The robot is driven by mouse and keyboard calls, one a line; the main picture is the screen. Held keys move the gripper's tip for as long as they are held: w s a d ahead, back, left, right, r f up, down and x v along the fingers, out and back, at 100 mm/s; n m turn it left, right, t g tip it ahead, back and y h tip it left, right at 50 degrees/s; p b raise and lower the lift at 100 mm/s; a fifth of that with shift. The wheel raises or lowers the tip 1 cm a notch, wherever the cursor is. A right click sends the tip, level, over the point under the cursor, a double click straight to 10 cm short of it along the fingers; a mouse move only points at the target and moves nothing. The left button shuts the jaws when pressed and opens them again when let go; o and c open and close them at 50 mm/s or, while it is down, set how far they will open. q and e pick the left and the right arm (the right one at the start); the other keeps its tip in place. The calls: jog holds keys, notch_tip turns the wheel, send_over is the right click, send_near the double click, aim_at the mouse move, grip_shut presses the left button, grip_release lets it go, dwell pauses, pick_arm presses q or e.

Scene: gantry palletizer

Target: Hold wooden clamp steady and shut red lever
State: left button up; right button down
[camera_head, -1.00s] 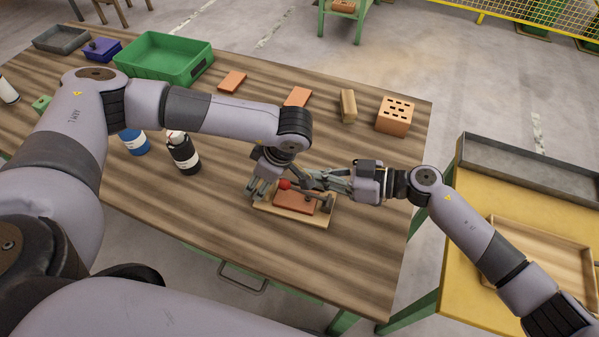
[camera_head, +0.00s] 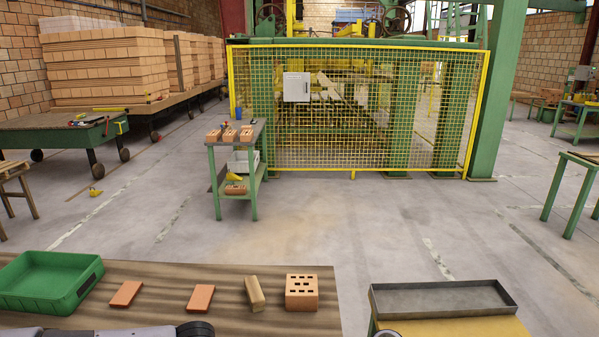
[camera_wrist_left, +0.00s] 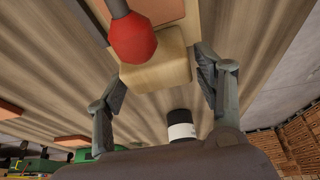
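In the left wrist view, a pale wooden block (camera_wrist_left: 158,72) of the clamp sits between the fingertips of my left gripper (camera_wrist_left: 162,70). The lever's red knob (camera_wrist_left: 132,38) hangs over the block, on a dark shaft. A reddish-brown piece (camera_wrist_left: 160,10) shows beyond it at the top edge. The head view does not show the clamp or either gripper. The right gripper is in neither current view.
A green bin (camera_head: 48,282), flat bricks (camera_head: 201,298), a wood bar (camera_head: 255,293) and a holed brick (camera_head: 302,292) stand along the table's far edge. A grey tray (camera_head: 440,299) is on the right. A yellow fence (camera_head: 350,110) stands beyond open floor.

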pick_arm(q)
jog(key=shift+o, duration=0.9)
